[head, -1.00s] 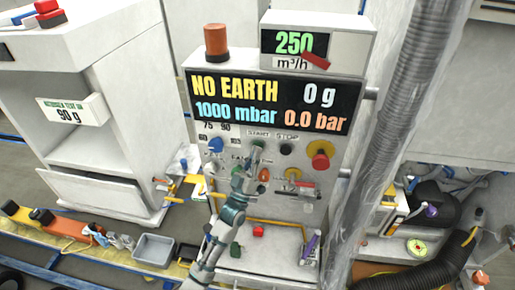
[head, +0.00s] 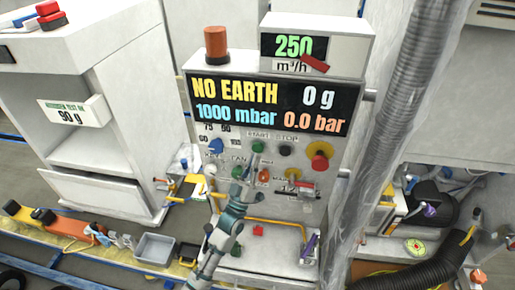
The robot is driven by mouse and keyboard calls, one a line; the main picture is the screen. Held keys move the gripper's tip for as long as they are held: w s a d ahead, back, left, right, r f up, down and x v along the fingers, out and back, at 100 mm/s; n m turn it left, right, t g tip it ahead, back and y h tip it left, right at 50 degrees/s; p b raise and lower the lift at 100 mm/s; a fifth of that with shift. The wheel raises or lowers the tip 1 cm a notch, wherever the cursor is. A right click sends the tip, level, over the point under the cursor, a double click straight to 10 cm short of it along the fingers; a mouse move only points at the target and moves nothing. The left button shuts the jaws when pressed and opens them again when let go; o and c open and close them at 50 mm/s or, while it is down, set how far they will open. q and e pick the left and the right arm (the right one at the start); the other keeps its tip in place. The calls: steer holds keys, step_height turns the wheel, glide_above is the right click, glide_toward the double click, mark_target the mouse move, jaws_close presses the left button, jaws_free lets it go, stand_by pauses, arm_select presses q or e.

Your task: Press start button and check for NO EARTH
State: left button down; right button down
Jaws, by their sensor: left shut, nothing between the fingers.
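The control panel display (head: 270,104) reads "NO EARTH" in yellow, with "0 g", "1000 mbar" and "0.0 bar". The green start button (head: 258,147) sits under the "START" label, left of the black stop button (head: 285,151). My left gripper (head: 253,164) is shut and empty, just below the start button with its fingers pointing up at the panel. I cannot tell whether the fingertips touch the panel. My right gripper is out of view.
A red and yellow emergency knob (head: 319,158) and a blue selector (head: 216,146) flank the buttons. A ribbed hose (head: 405,110) runs down the panel's right side. A grey tray (head: 154,248) lies at the lower left.

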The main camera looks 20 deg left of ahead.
arm_select(q)
steer(key=s, duration=0.2)
steer(key=s+d+p, duration=0.1)
steer(key=s, duration=0.1)
steer(key=shift+r, duration=0.1)
stand_by(0.8)
